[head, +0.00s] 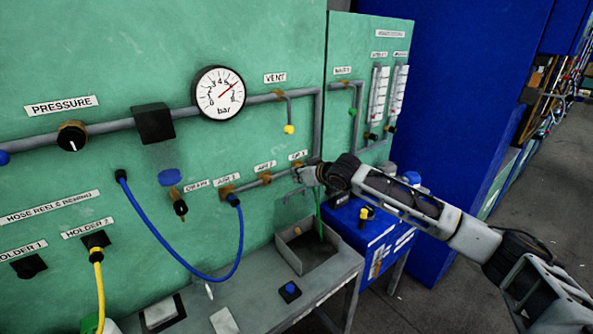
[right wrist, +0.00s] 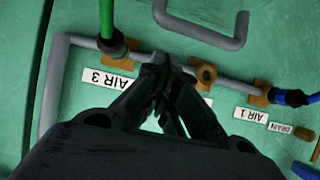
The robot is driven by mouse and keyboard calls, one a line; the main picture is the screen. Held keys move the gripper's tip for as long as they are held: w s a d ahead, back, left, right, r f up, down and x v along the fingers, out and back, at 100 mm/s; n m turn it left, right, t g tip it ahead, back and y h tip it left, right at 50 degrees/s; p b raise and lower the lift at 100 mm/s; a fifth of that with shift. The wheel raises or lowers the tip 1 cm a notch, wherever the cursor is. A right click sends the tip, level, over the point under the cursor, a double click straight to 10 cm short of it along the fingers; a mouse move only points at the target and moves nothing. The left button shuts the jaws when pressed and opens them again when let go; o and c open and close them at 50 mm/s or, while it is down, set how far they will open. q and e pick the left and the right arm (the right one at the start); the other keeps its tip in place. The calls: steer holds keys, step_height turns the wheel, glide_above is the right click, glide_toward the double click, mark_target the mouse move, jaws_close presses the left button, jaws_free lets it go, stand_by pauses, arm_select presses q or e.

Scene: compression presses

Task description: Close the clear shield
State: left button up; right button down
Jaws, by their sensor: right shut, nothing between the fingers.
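A small grey open-topped box (head: 290,252) stands on the bench below the air outlets. A faint see-through panel (head: 292,208) seems to rise upright at its back, likely the clear shield; its edges are hard to make out. A grey bent bar (right wrist: 205,38) shows at the top of the right wrist view; I cannot tell whether it belongs to the shield. My right gripper (head: 303,176) is shut and empty, above the box, by the AIR 3 outlet. It also shows in the right wrist view (right wrist: 170,66), in front of the pipe between AIR 3 and AIR 2. My left gripper is out of view.
A green hose (head: 320,213) hangs from AIR 3 into the box. A blue hose (head: 240,245) loops from AIR 1. A blue button (head: 290,290) sits on the bench front. A blue cabinet (head: 352,222) stands right of the box, under my right arm.

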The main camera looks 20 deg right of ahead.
mark_target(302, 200)
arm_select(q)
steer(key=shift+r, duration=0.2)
arm_select(e)
steer(key=shift+s+d+f, duration=0.2)
steer(key=shift+s+f, duration=0.45)
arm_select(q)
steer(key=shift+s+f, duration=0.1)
arm_select(e)
steer(key=shift+f, duration=0.1)
steer(key=shift+s+d+f+b, duration=0.1)
steer(key=shift+s+b, duration=0.1)
steer(key=shift+b, duration=0.15)
steer(key=shift+s+d+t, duration=0.1)
steer(key=shift+s+t, duration=0.2)
steer(key=shift+s, duration=0.05)
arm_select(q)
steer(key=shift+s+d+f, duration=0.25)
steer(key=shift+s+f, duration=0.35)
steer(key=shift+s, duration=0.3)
